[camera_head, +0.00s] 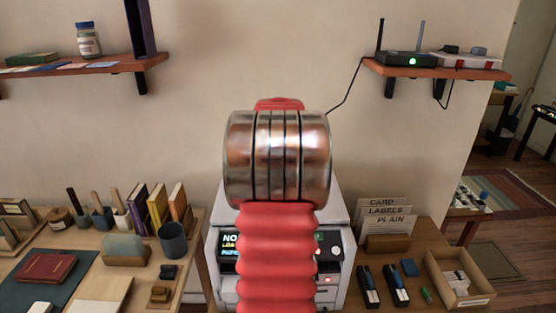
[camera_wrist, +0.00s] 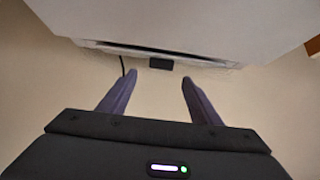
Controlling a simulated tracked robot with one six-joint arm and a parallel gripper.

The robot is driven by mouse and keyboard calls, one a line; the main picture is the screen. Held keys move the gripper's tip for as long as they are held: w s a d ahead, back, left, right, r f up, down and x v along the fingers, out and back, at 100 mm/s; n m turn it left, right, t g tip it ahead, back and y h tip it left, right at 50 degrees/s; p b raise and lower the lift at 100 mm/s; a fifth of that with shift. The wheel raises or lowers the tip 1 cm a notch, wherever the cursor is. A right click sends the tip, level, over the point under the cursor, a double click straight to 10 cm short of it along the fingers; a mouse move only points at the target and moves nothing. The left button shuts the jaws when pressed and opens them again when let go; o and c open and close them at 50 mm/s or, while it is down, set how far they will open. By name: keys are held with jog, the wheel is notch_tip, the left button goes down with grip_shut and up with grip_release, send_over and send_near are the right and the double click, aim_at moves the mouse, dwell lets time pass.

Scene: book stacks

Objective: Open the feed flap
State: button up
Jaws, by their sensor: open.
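A light grey machine with a lit screen, apparently a label printer (camera_head: 343,285), stands between two wooden tables in the head view. My red and metal arm covers its middle, and my gripper is hidden there. In the wrist view a large white casing (camera_wrist: 210,28) fills the top, with a dark slit (camera_wrist: 150,48) along its lower edge and a small black block below it. My gripper (camera_wrist: 160,76) is open and empty, its two fingers pointing toward that edge. I cannot tell whether they touch it. I cannot make out the feed flap for certain.
The left table holds books, a dark cup (camera_head: 173,240) and brushes. The right table holds card labels (camera_head: 385,217), dark handheld devices and an open box (camera_head: 458,277). A shelf with a router (camera_head: 404,60) hangs at upper right; another shelf (camera_head: 80,69) hangs at upper left.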

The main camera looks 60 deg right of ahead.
jog(key=shift+x, duration=3.25)
jog(key=shift+c, duration=0.6)
